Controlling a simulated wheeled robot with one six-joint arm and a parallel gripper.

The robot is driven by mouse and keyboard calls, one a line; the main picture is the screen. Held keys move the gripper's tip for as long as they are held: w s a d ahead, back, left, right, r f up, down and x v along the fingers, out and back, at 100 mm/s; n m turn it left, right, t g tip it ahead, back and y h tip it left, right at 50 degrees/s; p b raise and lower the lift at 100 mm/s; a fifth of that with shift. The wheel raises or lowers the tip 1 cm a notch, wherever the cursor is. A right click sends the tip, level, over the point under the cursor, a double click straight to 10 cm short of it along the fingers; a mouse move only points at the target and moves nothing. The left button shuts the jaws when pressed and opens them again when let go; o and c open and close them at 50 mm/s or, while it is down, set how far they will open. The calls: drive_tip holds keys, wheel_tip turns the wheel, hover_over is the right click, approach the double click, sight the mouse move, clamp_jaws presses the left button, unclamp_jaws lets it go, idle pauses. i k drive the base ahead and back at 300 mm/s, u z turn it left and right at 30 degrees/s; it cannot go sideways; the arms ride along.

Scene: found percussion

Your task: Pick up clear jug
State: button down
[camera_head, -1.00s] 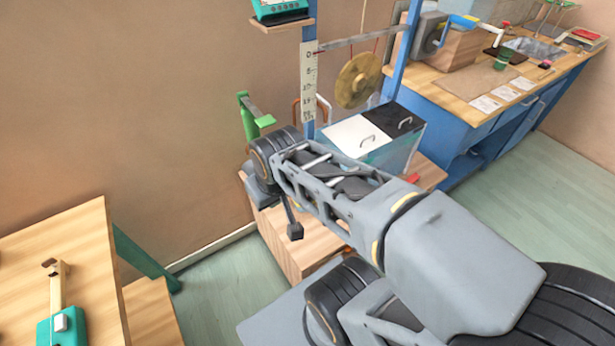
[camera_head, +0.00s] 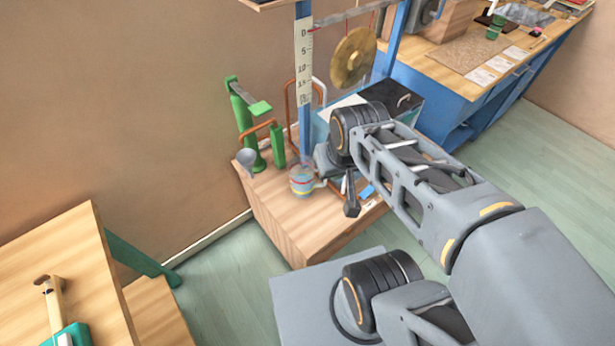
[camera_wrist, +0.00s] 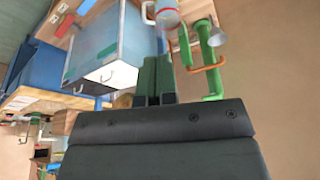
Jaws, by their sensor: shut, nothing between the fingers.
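The clear jug (camera_head: 301,182) stands on the wooden cabinet top, just left of my wrist in the head view. It is see-through, with coloured bands and a handle at its right. In the wrist view the jug (camera_wrist: 167,14) shows at the top edge, partly cut off, with a red band. My gripper (camera_wrist: 156,62) is shut and empty, its two dark fingers together. The fingers lie below the jug in the wrist view and apart from it. In the head view I cannot make out the fingertips clearly.
A green stand (camera_head: 247,125) with a metal ladle (camera_head: 246,157) stands left of the jug. A blue post with a scale (camera_head: 304,70) and a brass gong (camera_head: 353,58) rise behind. A lidded box (camera_wrist: 112,42) stands close by.

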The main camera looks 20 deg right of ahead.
sight(302, 170)
drive_tip(key=k, duration=0.5)
drive_tip(key=u, duration=3.65)
drive_tip(key=k, duration=1.05)
drive_tip(key=z, duration=1.1)
